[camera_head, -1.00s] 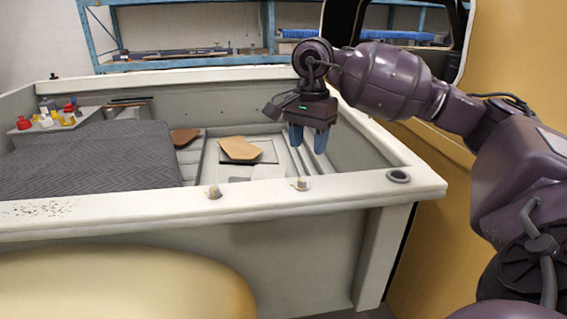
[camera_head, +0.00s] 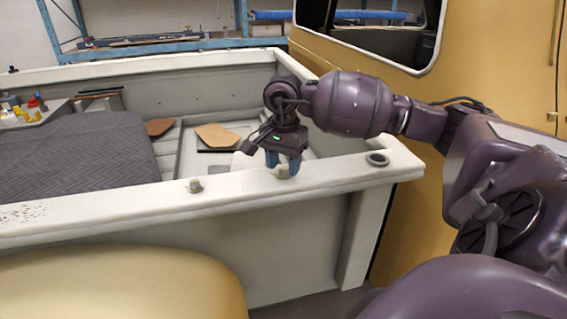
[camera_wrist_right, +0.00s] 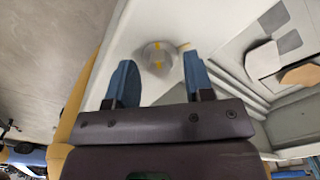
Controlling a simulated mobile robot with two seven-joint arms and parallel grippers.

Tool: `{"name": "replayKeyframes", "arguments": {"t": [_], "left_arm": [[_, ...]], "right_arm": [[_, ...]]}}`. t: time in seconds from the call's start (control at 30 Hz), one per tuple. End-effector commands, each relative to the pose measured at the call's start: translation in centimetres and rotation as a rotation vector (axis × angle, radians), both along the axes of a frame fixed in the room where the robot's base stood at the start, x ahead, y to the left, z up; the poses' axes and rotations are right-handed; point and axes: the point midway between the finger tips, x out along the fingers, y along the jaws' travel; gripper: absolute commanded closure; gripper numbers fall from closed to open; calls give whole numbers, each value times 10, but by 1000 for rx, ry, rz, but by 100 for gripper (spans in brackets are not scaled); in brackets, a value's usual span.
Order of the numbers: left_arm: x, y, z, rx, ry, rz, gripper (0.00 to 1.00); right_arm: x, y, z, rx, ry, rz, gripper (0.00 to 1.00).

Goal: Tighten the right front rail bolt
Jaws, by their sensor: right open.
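The right front rail bolt (camera_head: 282,172) stands on the pale front rail (camera_head: 240,190) of the truck bed. My right gripper (camera_head: 284,162) is open, pointing down over this bolt, with its blue fingers on either side in the picture. In the right wrist view the round grey bolt head (camera_wrist_right: 153,56) sits between the two open fingertips (camera_wrist_right: 158,66), apparently a little beyond them. It bears a yellow stripe, and a yellow mark (camera_wrist_right: 184,46) lies on the rail beside it. Contact cannot be told. A second bolt (camera_head: 195,185) stands further left. My left gripper is out of view.
A dark ringed hole (camera_head: 377,159) is at the rail's right corner. The bed holds a grey quilted blanket (camera_head: 80,155), brown pieces (camera_head: 215,136) and a tray of small coloured items (camera_head: 30,113). A yellow cab wall (camera_head: 400,100) rises behind my right arm.

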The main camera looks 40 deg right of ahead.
Motion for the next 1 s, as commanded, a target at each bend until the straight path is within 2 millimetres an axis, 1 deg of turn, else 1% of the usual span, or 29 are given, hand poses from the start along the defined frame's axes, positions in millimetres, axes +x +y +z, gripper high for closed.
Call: {"name": "replayKeyframes", "arguments": {"t": [0.13, 0.37, 0.4, 0.57, 0.7, 1.0], "left_arm": [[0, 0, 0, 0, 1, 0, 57], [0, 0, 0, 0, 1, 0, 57], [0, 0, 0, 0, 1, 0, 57], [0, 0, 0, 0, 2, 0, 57], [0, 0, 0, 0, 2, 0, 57], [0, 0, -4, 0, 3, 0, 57]], "right_arm": [[0, 0, -6, 0, 0, 0, 52], [0, 0, -7, 0, 0, 0, 52], [0, 0, -7, 0, 0, 0, 54], [0, 0, -6, 0, 0, 0, 78], [0, 0, -6, 0, 0, 0, 100], [0, 0, -7, -1, -1, -32, 100]]}}
